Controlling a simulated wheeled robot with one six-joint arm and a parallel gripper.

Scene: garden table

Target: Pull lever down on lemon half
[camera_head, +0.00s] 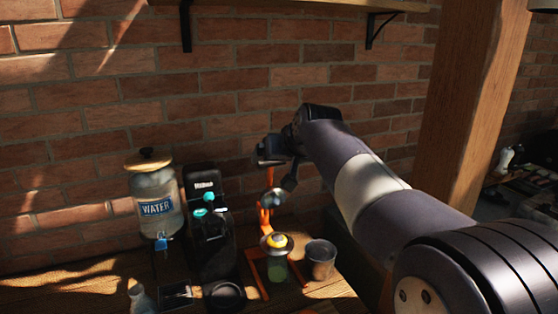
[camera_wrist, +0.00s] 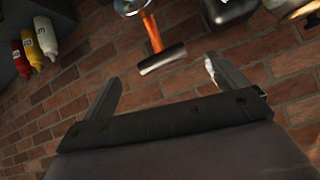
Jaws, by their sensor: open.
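An orange citrus press (camera_head: 250,272) stands on the wooden table. The lemon half (camera_head: 277,240) sits cut side up in its holder, above a greenish glass (camera_head: 278,269). The press lever (camera_head: 269,182) is raised, with a silver dome on it. In the wrist view the lever's orange shaft (camera_wrist: 152,33) ends in a dark crossbar grip. My gripper (camera_head: 274,171) is open at the lever's top end. In the wrist view my gripper (camera_wrist: 168,82) has its two fingers spread apart, with the crossbar between and just beyond the fingertips. I cannot see contact.
A black coffee machine (camera_head: 208,230) and a water dispenser (camera_head: 156,205) stand left of the press. A grey cup (camera_head: 320,260) stands right of it. A brick wall (camera_head: 240,90) is close behind. Sauce bottles (camera_wrist: 32,48) show in the wrist view.

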